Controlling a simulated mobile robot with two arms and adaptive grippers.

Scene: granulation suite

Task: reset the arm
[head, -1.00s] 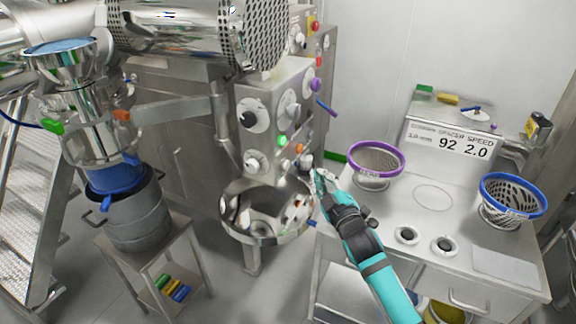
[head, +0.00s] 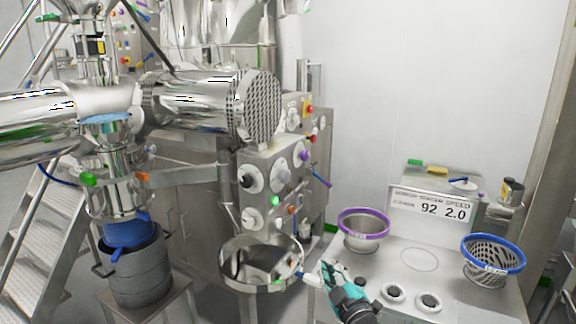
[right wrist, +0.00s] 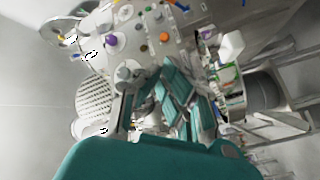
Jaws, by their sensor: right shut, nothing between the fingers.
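My right gripper (head: 332,276) is teal and dark grey. In the head view it is just right of the round steel bowl (head: 240,284), in front of the bench's left edge. It is shut and empty. In the right wrist view its teal fingers (right wrist: 172,98) show in the middle, with the control panel (right wrist: 140,42) and its knobs beyond. Whether it touches the bowl's rim I cannot tell. My left gripper is not in view.
The bench (head: 450,306) at right carries a purple-rimmed basket (head: 363,240), a blue-rimmed basket (head: 490,275), two dark knobs and a display (head: 432,204). The steel machine's panel (head: 262,180) stands behind the bowl. A grey drum (head: 138,275) stands on a stand at left.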

